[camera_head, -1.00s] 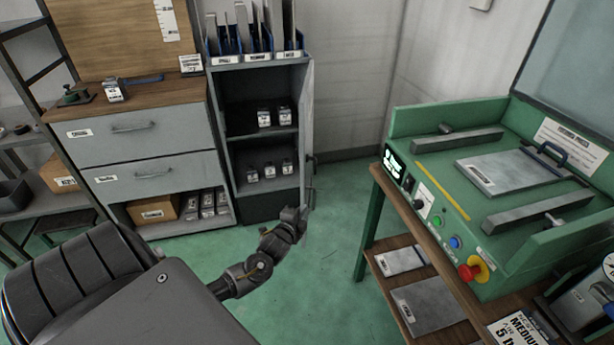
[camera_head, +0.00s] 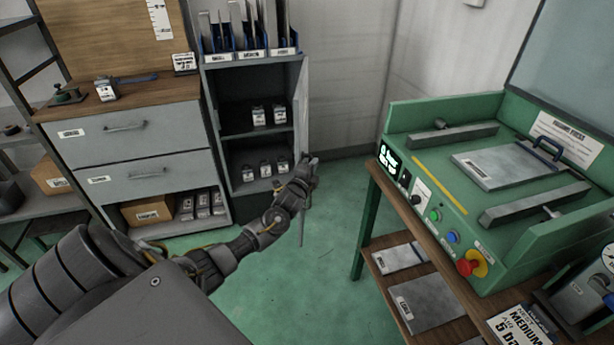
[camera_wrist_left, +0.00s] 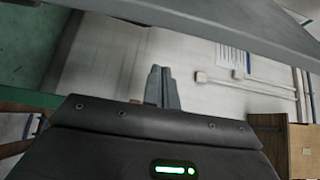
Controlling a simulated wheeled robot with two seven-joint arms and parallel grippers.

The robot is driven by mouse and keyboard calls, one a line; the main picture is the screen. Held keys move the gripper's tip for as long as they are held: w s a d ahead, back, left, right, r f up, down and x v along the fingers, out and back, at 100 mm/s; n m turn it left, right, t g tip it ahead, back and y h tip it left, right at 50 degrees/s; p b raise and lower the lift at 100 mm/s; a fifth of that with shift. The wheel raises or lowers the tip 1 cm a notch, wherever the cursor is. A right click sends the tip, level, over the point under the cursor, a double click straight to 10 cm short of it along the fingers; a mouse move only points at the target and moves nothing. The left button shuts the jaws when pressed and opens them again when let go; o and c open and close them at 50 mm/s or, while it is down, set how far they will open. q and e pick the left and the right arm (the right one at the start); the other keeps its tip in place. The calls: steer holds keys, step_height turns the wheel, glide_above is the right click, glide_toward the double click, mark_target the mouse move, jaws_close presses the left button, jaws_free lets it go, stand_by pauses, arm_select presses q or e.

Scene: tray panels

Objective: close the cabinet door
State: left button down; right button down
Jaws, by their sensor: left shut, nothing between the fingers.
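The grey cabinet (camera_head: 213,95) stands at the back, its front open on two shelves. Its door (camera_head: 304,100) hangs open from the right side and shows almost edge-on, as a thin upright strip. The strip's lower end shows below my gripper. My left gripper (camera_head: 311,163) is shut and empty at the door's outer edge, and hides part of it. I cannot tell whether they touch. In the left wrist view the shut fingertips (camera_wrist_left: 161,72) point toward a pale wall. A grey panel, perhaps the door, crosses the top. My right gripper is not in view.
Small labelled boxes (camera_head: 262,116) stand on the cabinet's shelves, with upright files on top. A drawer unit (camera_head: 140,150) adjoins on the left. A green machine (camera_head: 470,190) on a wooden bench is on the right. Green floor (camera_head: 310,275) is free between.

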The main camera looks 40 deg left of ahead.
arm_select(q)
steer(key=s+a, duration=0.1)
steer(key=s+a+p, duration=0.1)
steer(key=a, duration=0.1)
steer(key=shift+s+a, duration=0.1)
steer(key=shift+a, duration=0.05)
stand_by(0.3)
